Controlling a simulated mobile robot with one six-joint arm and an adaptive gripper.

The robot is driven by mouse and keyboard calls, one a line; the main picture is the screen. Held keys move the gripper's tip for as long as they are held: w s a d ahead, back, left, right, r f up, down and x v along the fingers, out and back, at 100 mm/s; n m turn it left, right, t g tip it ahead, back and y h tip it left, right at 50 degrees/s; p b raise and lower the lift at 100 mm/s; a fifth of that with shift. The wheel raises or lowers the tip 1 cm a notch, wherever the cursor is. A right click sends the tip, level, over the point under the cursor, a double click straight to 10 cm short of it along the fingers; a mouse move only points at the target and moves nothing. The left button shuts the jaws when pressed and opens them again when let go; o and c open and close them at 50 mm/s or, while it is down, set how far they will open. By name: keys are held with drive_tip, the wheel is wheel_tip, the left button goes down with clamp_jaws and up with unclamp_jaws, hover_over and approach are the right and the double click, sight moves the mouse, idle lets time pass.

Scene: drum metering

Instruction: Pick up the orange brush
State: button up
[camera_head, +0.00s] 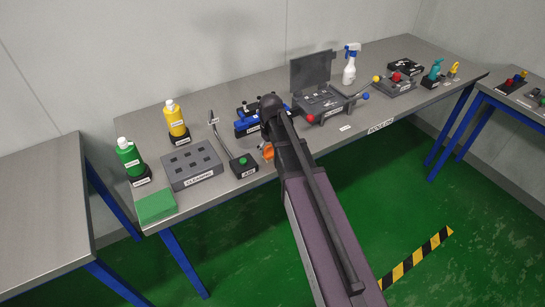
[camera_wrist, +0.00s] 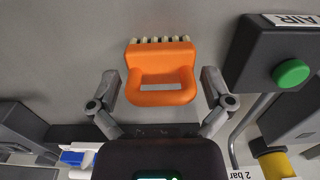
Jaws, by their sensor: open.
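The orange brush (camera_wrist: 160,62) lies on the grey table in the wrist view, with its looped handle toward my gripper and its pale bristles pointing away. My gripper (camera_wrist: 161,88) is open, with one finger on each side of the brush's handle and gaps showing between fingers and brush. In the head view, a small part of the orange brush (camera_head: 268,151) shows beside my arm, near the table's front edge. My arm hides the rest of the brush and the gripper's fingers there.
A black box with a green button (camera_wrist: 291,73), labelled AIR, stands close to the right finger. A blue-and-black fixture (camera_head: 246,122) stands behind.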

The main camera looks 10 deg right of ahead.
drive_tip(key=shift+f, duration=0.5)
drive_tip(key=c, duration=0.9)
